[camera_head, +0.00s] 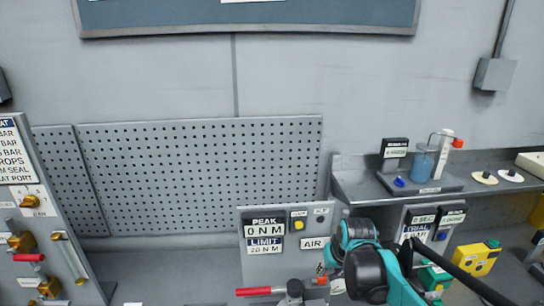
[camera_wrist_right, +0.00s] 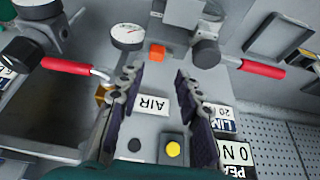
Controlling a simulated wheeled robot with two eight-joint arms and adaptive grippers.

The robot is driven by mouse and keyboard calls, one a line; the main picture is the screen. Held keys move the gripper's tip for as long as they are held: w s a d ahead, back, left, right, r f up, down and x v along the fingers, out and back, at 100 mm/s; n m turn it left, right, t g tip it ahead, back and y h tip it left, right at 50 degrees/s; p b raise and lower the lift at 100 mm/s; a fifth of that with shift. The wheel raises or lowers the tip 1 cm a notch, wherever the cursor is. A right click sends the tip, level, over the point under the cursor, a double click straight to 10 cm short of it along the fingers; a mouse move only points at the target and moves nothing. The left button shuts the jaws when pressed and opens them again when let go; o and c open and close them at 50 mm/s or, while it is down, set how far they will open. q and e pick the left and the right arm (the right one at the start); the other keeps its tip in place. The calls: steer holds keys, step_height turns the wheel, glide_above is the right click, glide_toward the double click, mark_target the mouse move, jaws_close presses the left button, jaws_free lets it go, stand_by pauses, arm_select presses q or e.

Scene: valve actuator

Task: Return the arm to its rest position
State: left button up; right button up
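My right arm (camera_head: 366,270) is teal and black and reaches in from the lower right in the head view, in front of the grey instrument panel (camera_head: 250,257). My right gripper (camera_wrist_right: 158,75) is open in the wrist view, with two dark padded fingers apart and nothing held between them. Beyond the fingers are the AIR label (camera_wrist_right: 153,104) and the yellow button (camera_wrist_right: 173,149). I cannot tell how far the fingers are from the panel. My left gripper is not in view.
A red-handled valve (camera_head: 262,291) is close to my right arm. A yellow box (camera_head: 474,260) stands at right. A shelf (camera_head: 350,177) holds a blue beaker (camera_head: 423,164). A labelled valve board (camera_head: 18,230) is at left. A perforated panel (camera_head: 200,175) backs the middle.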

steer(key=s+a+f+t+b, duration=0.2)
steer(key=s+f+b, duration=1.5)
steer(key=s+f, duration=0.2)
steer(key=shift+s+a+f, duration=0.2)
steer(key=shift+s+f, duration=0.05)
steer(key=shift+f, duration=0.35)
